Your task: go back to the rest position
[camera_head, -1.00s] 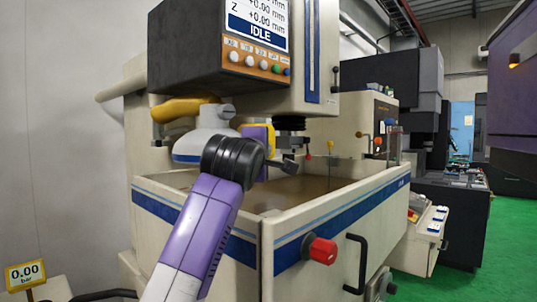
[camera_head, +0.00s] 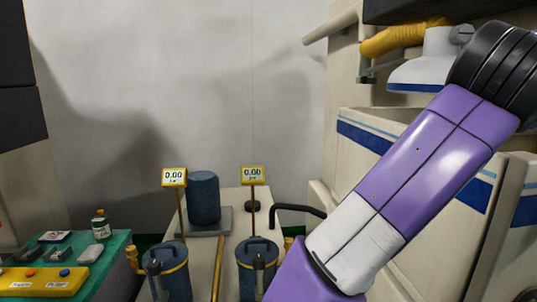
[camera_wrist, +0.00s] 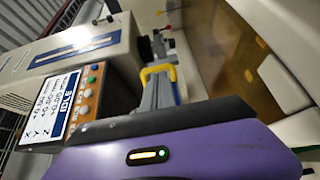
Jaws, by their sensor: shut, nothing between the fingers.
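My purple and white arm (camera_head: 425,165) crosses the right side of the head view, and its end runs out of that frame. The pale tank wall (camera_wrist: 275,45) lies to the right.
In the head view, the machine's pale tank (camera_head: 365,160) stands behind my arm. A green-topped table (camera_head: 105,262) with small items is at lower left. The wall behind is bare.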

